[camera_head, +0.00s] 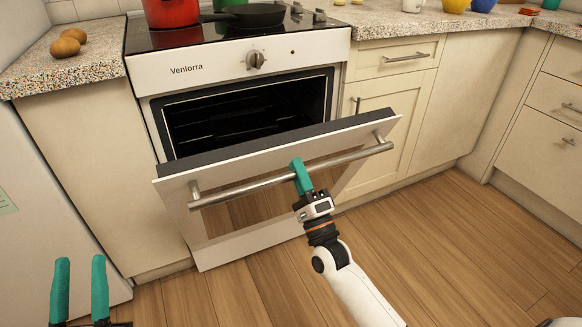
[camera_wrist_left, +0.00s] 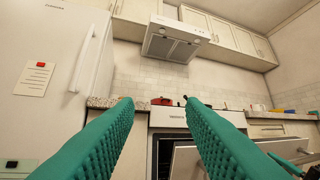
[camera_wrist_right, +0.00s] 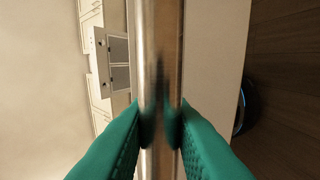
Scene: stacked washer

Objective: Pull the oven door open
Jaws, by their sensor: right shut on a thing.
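The oven (camera_head: 240,65) stands under the cooktop, with its dark cavity and racks showing. Its door (camera_head: 225,215) is tilted partway open, its top edge leaning out from the frame. A metal bar handle (camera_head: 240,190) runs across the door's front. My right gripper (camera_head: 298,168) is shut on this handle, right of its middle. In the right wrist view the bar (camera_wrist_right: 161,60) passes between the teal fingers. My left gripper (camera_head: 80,290) is open and empty at the lower left, apart from the door. The left wrist view shows its spread fingers (camera_wrist_left: 160,125).
A red pot (camera_head: 170,12) and a dark pan (camera_head: 255,15) stand on the cooktop. Cabinets (camera_head: 390,110) flank the oven at right.

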